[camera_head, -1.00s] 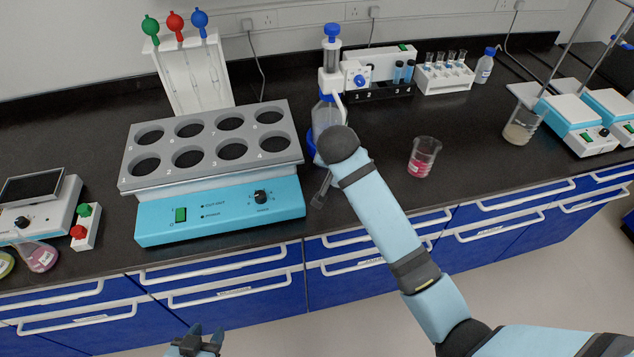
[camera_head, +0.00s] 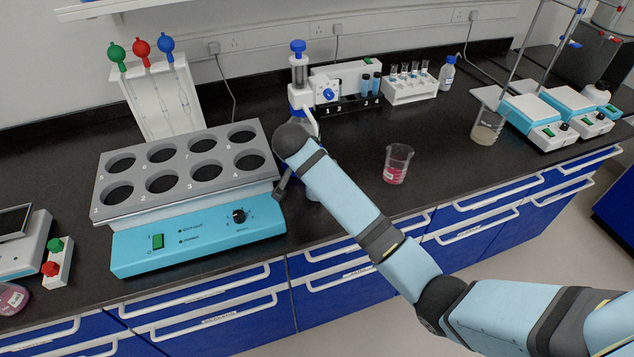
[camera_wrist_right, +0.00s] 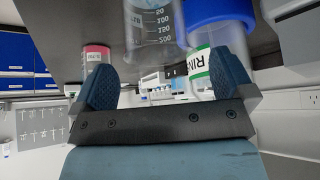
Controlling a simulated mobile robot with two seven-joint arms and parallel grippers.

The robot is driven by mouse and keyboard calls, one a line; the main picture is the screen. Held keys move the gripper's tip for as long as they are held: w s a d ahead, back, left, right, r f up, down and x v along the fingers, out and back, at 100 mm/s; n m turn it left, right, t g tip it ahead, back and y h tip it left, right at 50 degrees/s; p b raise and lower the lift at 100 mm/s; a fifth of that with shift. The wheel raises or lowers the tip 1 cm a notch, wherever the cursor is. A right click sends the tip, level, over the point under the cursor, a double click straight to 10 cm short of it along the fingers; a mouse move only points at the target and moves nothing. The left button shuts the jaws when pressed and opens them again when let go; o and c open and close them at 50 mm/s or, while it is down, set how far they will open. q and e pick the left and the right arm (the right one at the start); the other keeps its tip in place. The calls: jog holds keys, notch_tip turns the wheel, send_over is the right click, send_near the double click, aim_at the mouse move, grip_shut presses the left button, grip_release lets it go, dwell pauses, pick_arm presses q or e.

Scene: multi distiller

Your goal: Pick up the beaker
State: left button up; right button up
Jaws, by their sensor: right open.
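A clear beaker with pink liquid (camera_head: 397,166) stands upright on the dark bench, right of my right arm. A second beaker with cloudy pale liquid (camera_head: 487,130) stands farther right. In the right wrist view, a clear graduated beaker (camera_wrist_right: 152,22) shows at the top, beyond the fingers and not between them; I cannot tell which beaker it is. My right gripper (camera_wrist_right: 166,65) is open and empty. In the head view it is mostly hidden by my own arm, with a dark finger beside the teal block heater (camera_head: 200,244). My left gripper is not in view.
A blue-capped bottle (camera_wrist_right: 222,20) is close to the right finger in the wrist view. A tube rack (camera_head: 409,88) and a white dispenser unit (camera_head: 345,76) stand at the back. Hot plates (camera_head: 535,118) stand at right. Bench around the pink beaker is clear.

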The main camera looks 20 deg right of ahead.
jog(key=x, duration=0.4)
jog(key=shift+s+d+f, duration=0.1)
jog(key=shift+d+f, duration=0.05)
jog(key=shift+f, duration=0.25)
jog(key=c, duration=1.1)
jog(key=shift+r+p, duration=0.1)
jog(key=shift+p, duration=0.2)
